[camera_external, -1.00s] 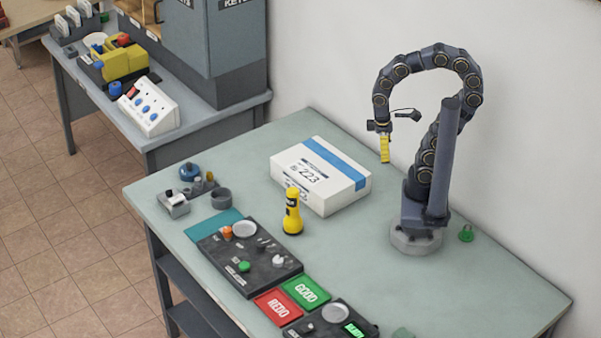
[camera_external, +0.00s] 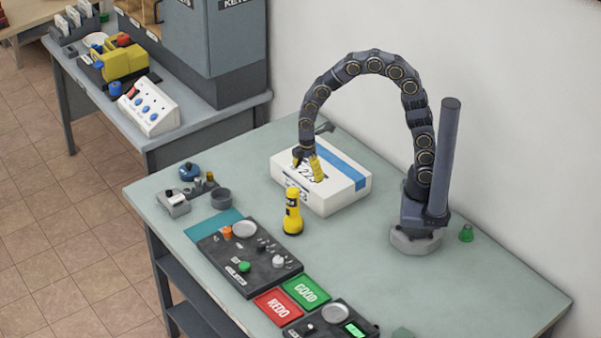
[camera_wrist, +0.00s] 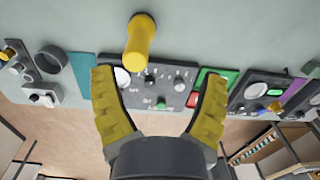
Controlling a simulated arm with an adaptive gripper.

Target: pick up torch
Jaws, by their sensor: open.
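The yellow torch (camera_external: 292,212) stands upright on the table in the external view, just in front of the white box. In the wrist view the torch (camera_wrist: 139,42) shows at the top, above and between the two yellow fingers. My gripper (camera_external: 308,165) is in front of the box's printed face in the external view, above and slightly right of the torch. In the wrist view my gripper (camera_wrist: 158,104) is open, with its fingers spread and nothing between them. The torch is apart from the fingers.
The white box (camera_external: 345,200) lies behind and right of the torch. A black control panel (camera_external: 250,262) is in front of it, with a red REDO pad (camera_external: 278,306) and a green GOOD pad (camera_external: 306,291) alongside. Bare tabletop (camera_external: 440,290) lies to the right.

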